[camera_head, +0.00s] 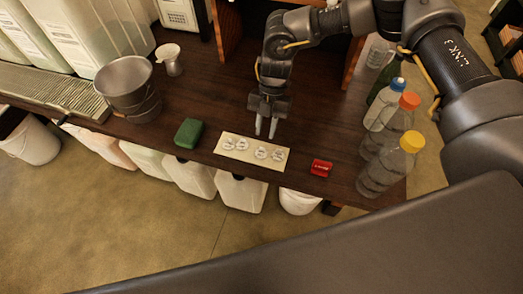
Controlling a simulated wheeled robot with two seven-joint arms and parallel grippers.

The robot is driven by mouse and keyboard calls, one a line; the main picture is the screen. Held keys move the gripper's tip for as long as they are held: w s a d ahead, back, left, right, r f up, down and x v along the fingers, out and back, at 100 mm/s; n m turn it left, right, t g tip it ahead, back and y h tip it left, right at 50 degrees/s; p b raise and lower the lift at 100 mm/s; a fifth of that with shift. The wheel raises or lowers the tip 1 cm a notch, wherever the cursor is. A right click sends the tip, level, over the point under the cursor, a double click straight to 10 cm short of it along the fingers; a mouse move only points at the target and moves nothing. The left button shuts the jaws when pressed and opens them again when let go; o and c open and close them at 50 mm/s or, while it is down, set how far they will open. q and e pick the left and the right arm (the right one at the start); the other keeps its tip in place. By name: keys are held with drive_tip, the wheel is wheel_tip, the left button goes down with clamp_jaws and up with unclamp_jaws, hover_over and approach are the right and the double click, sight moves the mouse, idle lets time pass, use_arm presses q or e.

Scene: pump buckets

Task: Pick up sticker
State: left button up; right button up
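A pale rectangular sheet (251,149) lies flat on the dark wooden bench near its front edge. Several small round whitish pieces sit in a row on it. They look like the stickers, but they are too small to make out fully. My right gripper (265,127) points down just behind the sheet, above the bench. Its two light fingertips are apart with nothing between them. They do not appear to touch the sheet. My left gripper is not in the picture.
A green block (188,133) lies left of the sheet, and a small red item (321,168) lies right of it. A metal bucket (128,85) stands at the left. Bottles with yellow (390,165), orange and blue caps stand at the right end.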

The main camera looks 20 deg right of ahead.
sight(263, 148)
drive_tip(key=shift+s+f, duration=0.15)
drive_tip(key=p+x, duration=0.1)
drive_tip(key=x, duration=0.2)
drive_tip(key=shift+a+f+p, duration=0.1)
drive_tip(key=shift+f+p, duration=0.2)
drive_tip(key=shift+s+a+f, duration=0.1)
drive_tip(key=shift+s+f, duration=0.1)
drive_tip(key=shift+f, duration=0.35)
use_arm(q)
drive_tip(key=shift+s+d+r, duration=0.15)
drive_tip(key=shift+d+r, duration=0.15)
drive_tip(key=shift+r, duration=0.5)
use_arm(e)
drive_tip(key=c, duration=0.4)
